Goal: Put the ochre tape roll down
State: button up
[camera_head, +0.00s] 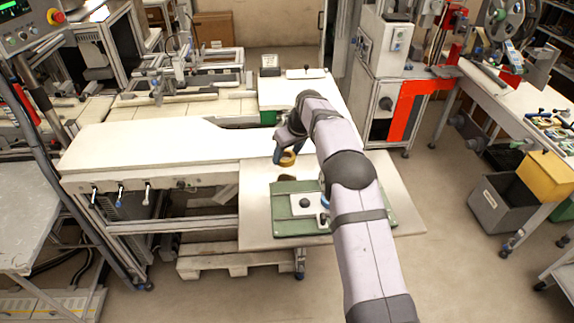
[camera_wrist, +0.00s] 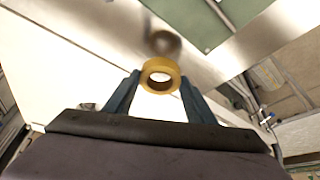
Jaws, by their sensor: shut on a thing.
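My gripper (camera_head: 281,158) is shut on the ochre tape roll (camera_head: 287,160). In the wrist view the ochre tape roll (camera_wrist: 147,76) sits between the two dark blue fingertips (camera_wrist: 160,80), with its hole facing the camera. The roll appears held above the pale work surface (camera_head: 252,222); the exact height cannot be told. A darker brown round patch (camera_wrist: 163,42) lies beyond the roll in the wrist view; I cannot tell whether it is a thing or a mark on the surface.
A green plate (camera_head: 283,227) with a white, black-knobbed piece (camera_head: 302,205) lies on the near part of the surface, partly behind my arm. A long white bench (camera_head: 150,145) extends left, mostly clear. A red and grey machine (camera_head: 405,110) stands to the right.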

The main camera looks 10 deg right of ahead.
notch_tip(320, 180, up, 5)
notch_tip(320, 180, up, 5)
jog(key=b, duration=0.9)
send_over(304, 199)
jog(key=s, duration=0.1)
jog(key=shift+s+d+f+p, duration=0.15)
jog(key=shift+f+p, duration=0.3)
jog(key=shift+f, duration=2)
jog(key=shift+s+d+f+p, duration=0.15)
jog(key=shift+f+p, duration=0.3)
jog(key=shift+f, duration=2)
jog(key=shift+w+f, duration=0.1)
jog(key=shift+f, duration=0.05)
jog(key=shift+f, duration=0.15)
jog(key=shift+f+b, duration=0.35)
jog(key=shift+b, duration=0.1)
jog(key=shift+f, duration=0.15)
